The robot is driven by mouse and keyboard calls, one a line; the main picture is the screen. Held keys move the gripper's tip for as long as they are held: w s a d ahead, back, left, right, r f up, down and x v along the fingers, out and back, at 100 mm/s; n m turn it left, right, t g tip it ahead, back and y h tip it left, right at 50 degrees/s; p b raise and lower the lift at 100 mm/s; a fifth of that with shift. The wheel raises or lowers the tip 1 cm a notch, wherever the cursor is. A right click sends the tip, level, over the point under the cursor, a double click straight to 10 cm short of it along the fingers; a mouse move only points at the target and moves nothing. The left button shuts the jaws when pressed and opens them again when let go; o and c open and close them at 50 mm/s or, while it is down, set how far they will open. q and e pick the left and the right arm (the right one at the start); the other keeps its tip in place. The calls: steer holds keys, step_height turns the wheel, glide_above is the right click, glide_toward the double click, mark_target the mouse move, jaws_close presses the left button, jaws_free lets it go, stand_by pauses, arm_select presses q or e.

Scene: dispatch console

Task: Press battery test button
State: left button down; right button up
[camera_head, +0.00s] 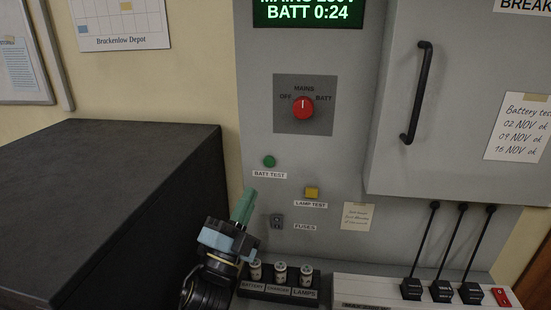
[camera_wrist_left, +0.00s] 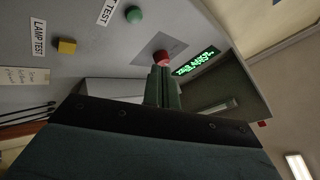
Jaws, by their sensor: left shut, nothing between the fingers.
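The green round battery test button (camera_head: 269,161) is on the grey panel, above a label reading BATT TEST. It also shows in the left wrist view (camera_wrist_left: 134,14) at the top. My left gripper (camera_head: 243,206) is shut and empty. In the head view its green fingertips point up, below and a little left of the button, apart from it. In the left wrist view the closed fingers (camera_wrist_left: 162,87) point toward the red rotary knob, with the green button up and to the left of them. My right gripper is in neither view.
A red knob (camera_head: 303,107) points to MAINS. A yellow lamp test button (camera_head: 312,193) is right of and below the green one. Several fuses (camera_head: 280,274) stand below, near my left wrist. Black levers (camera_head: 447,250) and a red switch (camera_head: 501,297) are lower right. A dark cabinet (camera_head: 110,195) is left.

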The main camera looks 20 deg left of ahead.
mark_target(269, 162)
arm_select(q)
steer(key=m+h, duration=0.1)
steer(key=d+r+m+h, duration=0.1)
steer(key=shift+w+d+m+h, duration=0.15)
steer(key=shift+w+m+h, duration=0.05)
steer(key=shift+m+h, duration=0.1)
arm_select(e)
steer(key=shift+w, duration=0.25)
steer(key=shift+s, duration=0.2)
